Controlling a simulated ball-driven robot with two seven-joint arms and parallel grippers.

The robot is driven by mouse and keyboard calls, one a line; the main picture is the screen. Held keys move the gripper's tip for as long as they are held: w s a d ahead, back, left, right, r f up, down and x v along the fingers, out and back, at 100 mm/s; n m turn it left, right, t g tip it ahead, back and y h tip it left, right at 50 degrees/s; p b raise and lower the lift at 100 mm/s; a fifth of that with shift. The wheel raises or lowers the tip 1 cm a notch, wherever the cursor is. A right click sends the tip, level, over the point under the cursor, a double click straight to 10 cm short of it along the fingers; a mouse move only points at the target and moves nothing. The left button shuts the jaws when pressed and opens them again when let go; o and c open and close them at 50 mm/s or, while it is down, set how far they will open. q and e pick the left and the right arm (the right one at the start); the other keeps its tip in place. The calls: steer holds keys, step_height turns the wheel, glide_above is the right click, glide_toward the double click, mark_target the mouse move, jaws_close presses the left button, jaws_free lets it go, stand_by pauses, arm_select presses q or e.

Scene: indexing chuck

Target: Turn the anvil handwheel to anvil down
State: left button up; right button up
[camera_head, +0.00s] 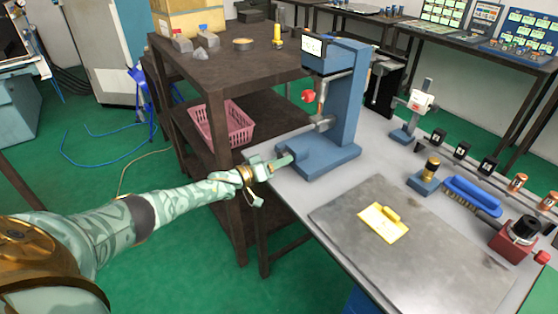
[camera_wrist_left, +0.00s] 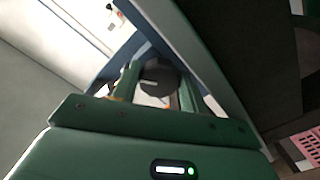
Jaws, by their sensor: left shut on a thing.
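The blue press-like tester (camera_head: 345,105) stands at the back left corner of the bench, with a small screen on its head and a grey anvil part (camera_head: 323,122) in its throat. My left gripper (camera_head: 285,161) reaches in from the left to the front edge of its base. In the left wrist view, my left gripper's green fingers (camera_wrist_left: 158,88) are shut on a dark round part, which looks like the anvil handwheel (camera_wrist_left: 158,76). In the head view I cannot make out the handwheel by the gripper. My right gripper is not in view.
A dark shelf unit (camera_head: 215,70) with a pink basket (camera_head: 220,122) stands left of the bench, close to my left arm. A grey mat (camera_head: 340,215) with a yellow plate (camera_head: 383,222) lies on the bench. A blue brush (camera_head: 472,190) and a red device (camera_head: 513,240) stand to the right.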

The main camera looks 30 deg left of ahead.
arm_select(q)
steer(key=n, duration=0.5)
steer(key=shift+s+d+f+n, duration=0.1)
steer(key=shift+n, duration=0.2)
steer(key=n, duration=0.5)
steer(key=shift+n, duration=0.3)
steer(key=o, duration=0.9)
steer(key=shift+o, duration=0.2)
steer(key=shift+s, duration=0.1)
